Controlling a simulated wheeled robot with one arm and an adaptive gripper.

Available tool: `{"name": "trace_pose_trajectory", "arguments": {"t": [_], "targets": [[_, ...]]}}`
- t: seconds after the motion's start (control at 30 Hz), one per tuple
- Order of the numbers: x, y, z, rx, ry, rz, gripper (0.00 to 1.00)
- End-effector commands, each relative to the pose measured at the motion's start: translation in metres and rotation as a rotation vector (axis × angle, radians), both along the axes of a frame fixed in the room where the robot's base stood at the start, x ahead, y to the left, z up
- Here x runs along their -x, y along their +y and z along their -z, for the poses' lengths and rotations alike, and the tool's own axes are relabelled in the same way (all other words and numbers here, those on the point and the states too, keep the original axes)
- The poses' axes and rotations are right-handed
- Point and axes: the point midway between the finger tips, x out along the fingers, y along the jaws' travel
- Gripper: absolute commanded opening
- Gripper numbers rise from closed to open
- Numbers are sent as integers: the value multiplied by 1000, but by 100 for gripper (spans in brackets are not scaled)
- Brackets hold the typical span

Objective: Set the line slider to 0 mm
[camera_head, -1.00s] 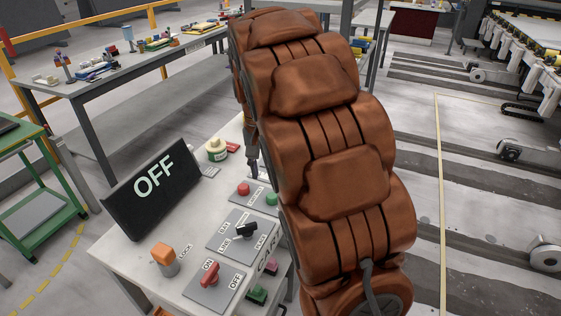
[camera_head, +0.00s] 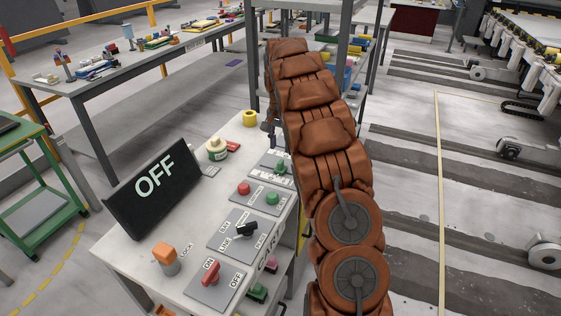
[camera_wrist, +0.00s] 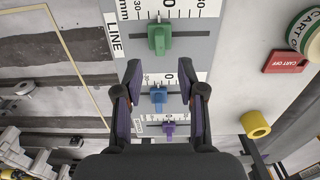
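In the wrist view, a green slider knob (camera_wrist: 160,38) sits on a dark slot in a light panel (camera_wrist: 200,62) marked LINE. Its pointer appears slightly left of the 0 on the scale. The green knob also shows in the head view (camera_head: 283,169), beside my arm. My gripper (camera_wrist: 158,64) is open and empty. Its two fingers straddle the image column of the green knob, with the tips below it in the picture; contact is not seen. My gripper is mostly hidden behind my arm in the head view.
A blue slider (camera_wrist: 158,95) and a purple slider (camera_wrist: 169,129) show between the fingers. The head view shows the OFF display (camera_head: 153,188), red switch (camera_head: 209,272) and black selector (camera_head: 246,230).

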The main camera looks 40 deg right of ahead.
Motion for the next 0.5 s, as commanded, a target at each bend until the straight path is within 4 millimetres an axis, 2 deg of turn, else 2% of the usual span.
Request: {"name": "trace_pose_trajectory", "arguments": {"t": [0.27, 0.5], "targets": [[1, 0, 22, -2, 5, 1, 40], [2, 1, 58, -3, 6, 0, 40]]}}
